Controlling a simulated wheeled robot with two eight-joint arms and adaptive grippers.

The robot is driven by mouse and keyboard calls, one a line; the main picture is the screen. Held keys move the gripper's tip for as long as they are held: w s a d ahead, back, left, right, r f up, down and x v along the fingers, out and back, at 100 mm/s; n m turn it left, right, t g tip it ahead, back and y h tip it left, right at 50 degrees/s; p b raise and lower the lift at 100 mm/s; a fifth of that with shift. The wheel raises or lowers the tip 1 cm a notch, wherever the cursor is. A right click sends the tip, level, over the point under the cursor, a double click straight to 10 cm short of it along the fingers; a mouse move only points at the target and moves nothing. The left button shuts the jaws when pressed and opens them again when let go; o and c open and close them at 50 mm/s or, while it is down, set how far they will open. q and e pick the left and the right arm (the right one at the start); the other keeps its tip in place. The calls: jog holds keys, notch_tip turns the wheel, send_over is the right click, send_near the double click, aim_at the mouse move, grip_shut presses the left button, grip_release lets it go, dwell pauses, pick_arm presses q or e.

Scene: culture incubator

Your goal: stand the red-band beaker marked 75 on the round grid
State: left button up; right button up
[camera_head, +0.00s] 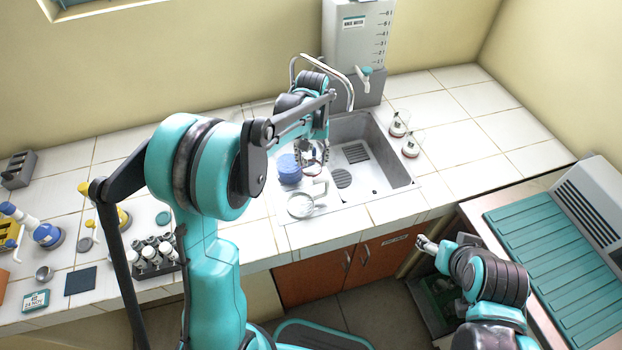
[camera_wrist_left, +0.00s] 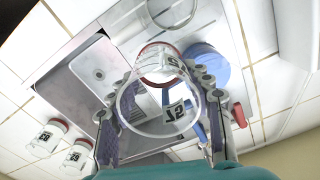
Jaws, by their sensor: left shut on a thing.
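The red-band beaker (camera_wrist_left: 160,68) is clear glass with a dark number that appears upside down in the left wrist view and reads as 75. My left gripper (camera_head: 313,155) is shut on it, one finger on each side, and holds it over the sink's left part. In the head view the gripper largely hides the beaker. The round grid (camera_head: 341,178) is a grey slotted disc on the sink floor, just right of and below the left gripper in the picture. My right gripper (camera_head: 427,243) is low in front of the counter; its jaw opening is unclear.
A blue round object (camera_head: 289,168) stands close left of the gripper. A clear round vessel (camera_head: 300,205) is at the sink's front left. A rectangular grid (camera_head: 356,152) lies farther back in the sink (camera_head: 399,175). Two red-banded vessels (camera_head: 411,149) stand right of it. A faucet (camera_head: 345,75) arches behind.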

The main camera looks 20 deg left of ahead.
pick_arm(q)
notch_tip(320, 180, down, 10)
jog(key=shift+r+b, duration=0.1)
jog(key=shift+b, duration=1)
jog(key=o, duration=1)
jog(key=shift+o, duration=0.2)
